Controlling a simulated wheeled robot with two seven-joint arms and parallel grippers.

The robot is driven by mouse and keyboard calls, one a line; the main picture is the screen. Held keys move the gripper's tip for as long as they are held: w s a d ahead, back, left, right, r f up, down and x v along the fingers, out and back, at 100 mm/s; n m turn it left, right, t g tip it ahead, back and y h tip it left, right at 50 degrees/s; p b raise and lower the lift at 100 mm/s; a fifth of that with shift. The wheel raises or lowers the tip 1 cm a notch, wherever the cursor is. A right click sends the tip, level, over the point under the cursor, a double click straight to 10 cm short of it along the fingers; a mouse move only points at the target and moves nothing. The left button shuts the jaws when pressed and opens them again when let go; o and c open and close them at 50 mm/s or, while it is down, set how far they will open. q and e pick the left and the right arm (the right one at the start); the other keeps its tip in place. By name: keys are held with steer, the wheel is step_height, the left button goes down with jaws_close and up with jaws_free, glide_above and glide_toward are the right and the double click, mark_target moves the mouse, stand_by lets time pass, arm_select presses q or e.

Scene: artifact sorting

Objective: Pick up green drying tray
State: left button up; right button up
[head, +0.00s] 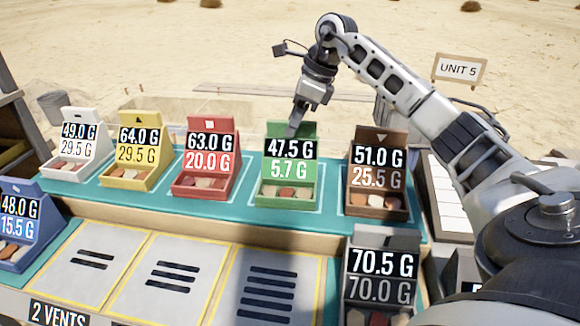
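The green drying tray (264,190) stands on the teal mat, fourth from the left in the back row. It holds several sherds and carries a label reading 47.5 G over 5.7 G. My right gripper (295,130) comes down from above at the tray's raised back panel. Its fingers point down and overlap the panel's top edge. I cannot tell whether the fingers are open or closed on the panel. My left gripper does not show.
White (63,172), yellow (113,181), red (177,191) and brown (354,209) trays stand in the same row. A blue tray (43,237) is at left, a grey tray (352,252) at front right. Marked pale panels (170,250) lie bare in front. A UNIT 5 sign (459,69) stands behind.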

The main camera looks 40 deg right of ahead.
steer(key=shift+f, duration=0.2)
stand_by(0.5)
steer(key=shift+c, duration=0.3)
jaws_close()
